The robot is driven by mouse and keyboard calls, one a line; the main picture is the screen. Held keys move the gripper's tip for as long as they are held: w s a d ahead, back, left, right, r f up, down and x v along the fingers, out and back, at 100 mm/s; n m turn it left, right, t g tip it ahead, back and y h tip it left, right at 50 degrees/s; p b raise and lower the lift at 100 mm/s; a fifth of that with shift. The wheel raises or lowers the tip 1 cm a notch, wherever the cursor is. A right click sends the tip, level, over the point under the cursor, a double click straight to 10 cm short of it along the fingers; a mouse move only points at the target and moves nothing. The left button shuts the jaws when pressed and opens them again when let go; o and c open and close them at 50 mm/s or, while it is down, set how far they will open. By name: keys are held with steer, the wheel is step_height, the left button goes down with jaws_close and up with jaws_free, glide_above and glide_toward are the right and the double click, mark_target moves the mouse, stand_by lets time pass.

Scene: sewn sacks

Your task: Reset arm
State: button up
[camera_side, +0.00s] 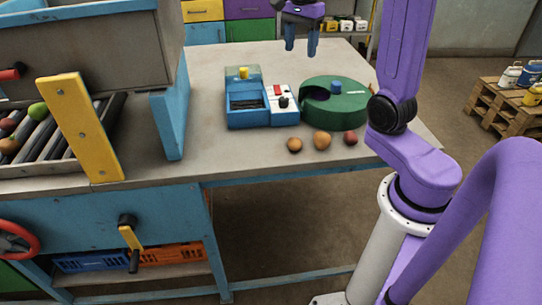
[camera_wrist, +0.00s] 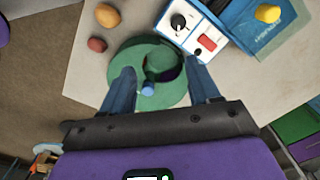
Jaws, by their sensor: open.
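My gripper (camera_side: 300,50) hangs above the far edge of the grey worktable (camera_side: 235,60), fingers pointing down. Its two blue fingers are apart with nothing between them. In the wrist view the open fingers (camera_wrist: 160,75) frame a green round device (camera_wrist: 115,75) with a blue knob, seen below. In the side view this device (camera_side: 340,118) sits on the right of the table, nearer the camera than my gripper. My purple arm fills the right side of that view.
A blue machine (camera_side: 245,118) with a yellow knob and a white control panel (camera_side: 283,100) stand left of the green device. Three round fruits, one in the middle (camera_side: 322,139), lie in front. A roller chute with a yellow post (camera_side: 80,125) occupies the left.

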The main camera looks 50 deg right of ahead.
steer(key=s+a+f+n, duration=0.2)
steer(key=s+a+n, duration=0.1)
steer(key=a+n, duration=0.45)
steer(key=s+a+f+n, duration=0.2)
steer(key=s+a+n, duration=0.2)
steer(key=a+n, duration=0.4)
steer(key=s+a+f+n, duration=0.2)
steer(key=s+a+n, duration=0.1)
steer(key=s+n, duration=0.4)
steer(key=s+a+f+n, duration=0.2)
steer(key=s+a+n, duration=0.1)
steer(key=s+n, duration=0.5)
steer(key=shift+s+f, duration=0.35)
steer(key=shift+s, duration=0.6)
steer(key=shift+c, duration=0.2)
